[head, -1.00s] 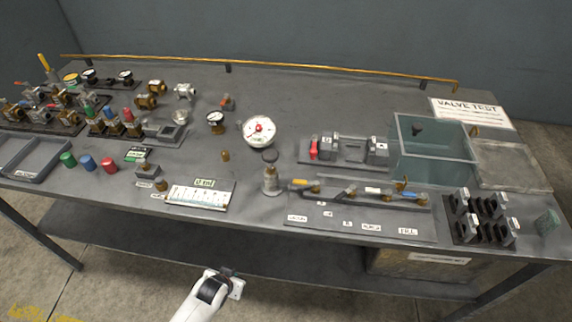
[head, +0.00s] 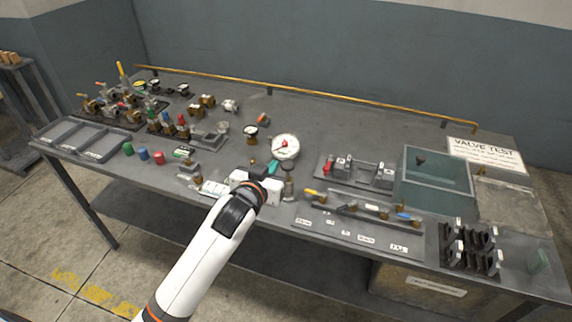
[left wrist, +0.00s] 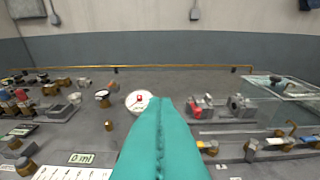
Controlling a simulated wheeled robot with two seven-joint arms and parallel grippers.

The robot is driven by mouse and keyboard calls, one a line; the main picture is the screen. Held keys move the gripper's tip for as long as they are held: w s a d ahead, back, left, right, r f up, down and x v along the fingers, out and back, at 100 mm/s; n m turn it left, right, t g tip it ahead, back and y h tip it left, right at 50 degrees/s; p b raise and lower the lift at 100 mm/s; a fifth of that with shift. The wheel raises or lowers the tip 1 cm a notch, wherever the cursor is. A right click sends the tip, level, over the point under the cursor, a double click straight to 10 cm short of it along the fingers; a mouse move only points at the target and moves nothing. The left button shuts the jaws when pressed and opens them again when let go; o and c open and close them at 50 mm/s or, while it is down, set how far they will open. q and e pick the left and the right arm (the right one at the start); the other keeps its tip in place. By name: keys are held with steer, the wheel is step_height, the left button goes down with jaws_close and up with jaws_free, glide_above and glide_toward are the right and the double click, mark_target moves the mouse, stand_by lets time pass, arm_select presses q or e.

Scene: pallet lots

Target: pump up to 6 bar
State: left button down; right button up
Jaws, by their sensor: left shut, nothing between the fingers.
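The large round white gauge (head: 285,147) with a red centre stands near the middle of the bench; it also shows in the left wrist view (left wrist: 138,101), its scale too small to read. A small metal cylinder (head: 289,188) stands just in front of it, partly hidden by my gripper. To its right is a row of levers on a board, one with a yellow handle (head: 310,191). My left gripper (head: 272,167) is shut and empty, its teal fingers over the bench just in front and left of the gauge. In the left wrist view the fingers (left wrist: 158,108) point toward the back of the bench. My right gripper is out of view.
A clear tank (head: 435,178) and a "VALVE TEST" sign (head: 485,153) are at the right. Several valves fill the left, beside a grey tray (head: 65,134). A black rack (head: 470,262) stands front right. A brass rail (head: 320,94) runs along the back; bare bench lies before it.

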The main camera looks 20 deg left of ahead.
arm_select(q)
steer(key=shift+w+f, duration=0.1)
steer(key=shift+w, duration=0.05)
steer(key=p, duration=0.2)
glide_above(288, 166)
steer(key=s, duration=0.2)
step_height(288, 166, down, 2)
steer(key=shift+w+a+f+p, duration=0.1)
steer(key=shift+w+f+p, duration=0.1)
steer(key=shift+f, duration=0.95)
steer(key=shift+w+a+f+p, duration=0.1)
steer(key=shift+f+p, duration=0.1)
steer(key=shift+f, duration=0.95)
step_height(288, 166, down, 4)
steer(key=b, duration=0.2)
steer(key=shift+s+r+b, duration=0.1)
steer(key=shift+r+b, duration=0.05)
steer(key=shift+b, duration=0.2)
steer(key=shift+r, duration=0.1)
